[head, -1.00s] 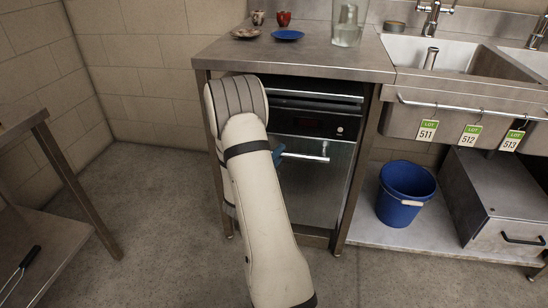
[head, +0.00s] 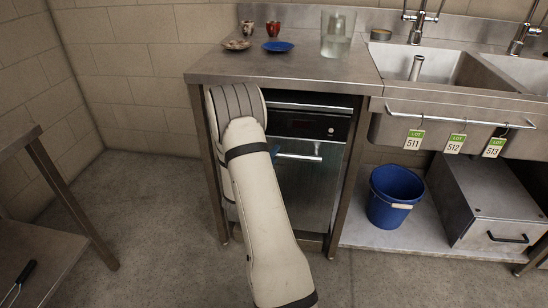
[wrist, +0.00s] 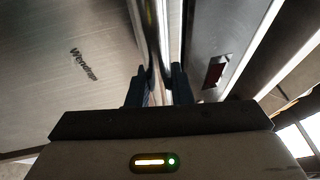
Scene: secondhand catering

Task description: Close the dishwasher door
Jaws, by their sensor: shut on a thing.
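The dishwasher (head: 314,124) stands under the left end of the steel counter, with a dark control panel above its steel door (head: 312,192). The door looks upright or nearly so; I cannot tell whether it is fully flush. My arm covers its left part. My gripper (head: 276,153) is mostly hidden behind my arm, with a bit of blue finger showing at the door's bar handle (head: 303,157). In the wrist view, the dark fingers of my gripper (wrist: 159,84) are closed around the shiny handle (wrist: 156,40), beside the brushed door face (wrist: 60,75).
The counter (head: 275,68) holds a blue plate (head: 278,46), cups and a glass jar (head: 337,38). To the right are a sink (head: 428,68), a blue bucket (head: 393,196) and a steel box (head: 487,200) on a low shelf. A steel table (head: 35,230) stands left. Floor is clear in front.

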